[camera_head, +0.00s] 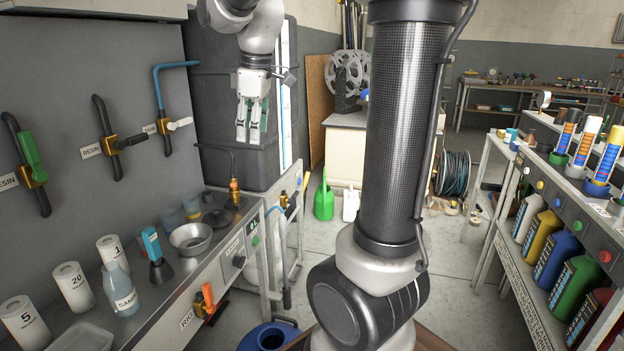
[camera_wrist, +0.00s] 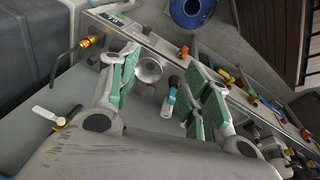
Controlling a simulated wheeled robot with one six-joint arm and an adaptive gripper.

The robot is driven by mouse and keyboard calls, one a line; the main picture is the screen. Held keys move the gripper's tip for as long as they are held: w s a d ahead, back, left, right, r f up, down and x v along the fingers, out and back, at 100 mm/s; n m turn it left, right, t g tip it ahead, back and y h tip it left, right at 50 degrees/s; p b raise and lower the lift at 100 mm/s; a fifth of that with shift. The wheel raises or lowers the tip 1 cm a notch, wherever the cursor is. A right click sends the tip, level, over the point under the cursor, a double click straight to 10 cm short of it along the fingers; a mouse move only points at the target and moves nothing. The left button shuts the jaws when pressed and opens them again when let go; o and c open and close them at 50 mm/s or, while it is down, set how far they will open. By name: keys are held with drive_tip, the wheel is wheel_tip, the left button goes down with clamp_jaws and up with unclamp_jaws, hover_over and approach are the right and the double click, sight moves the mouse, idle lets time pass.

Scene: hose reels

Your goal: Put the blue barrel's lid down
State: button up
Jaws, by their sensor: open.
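The blue barrel (camera_head: 268,338) stands on the floor at the bottom edge of the head view, right of the bench, and is partly cut off. It also shows at the top of the wrist view (camera_wrist: 191,12), with a round blue rim and a darker middle. I cannot clearly tell its lid apart or how the lid stands. My gripper (camera_head: 250,135) hangs with fingers down in front of the dark grey cabinet, above the bench's far end and well away from the barrel. In the wrist view its green-padded fingers (camera_wrist: 163,88) are apart, with nothing held between them.
The bench (camera_head: 150,318) on the left carries a metal bowl (camera_head: 191,238), a sample bottle (camera_head: 119,288) and several white weights. Valves line the left wall. A green watering can (camera_head: 324,201) stands on the floor. A shelf with bottles (camera_head: 540,300) is at right. The middle floor is partly clear.

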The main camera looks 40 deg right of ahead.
drive_tip(key=s+f+m, duration=0.3)
drive_tip(key=s+m, duration=0.1)
drive_tip(key=s, duration=0.6)
drive_tip(key=s+f+m+t, duration=0.1)
drive_tip(key=s+f+m, duration=0.2)
drive_tip(key=s, duration=0.8)
drive_tip(key=shift+d+m+t, duration=0.15)
drive_tip(key=shift+m+t, duration=0.15)
drive_tip(key=shift+m, duration=0.7)
drive_tip(key=shift+s+r, duration=0.1)
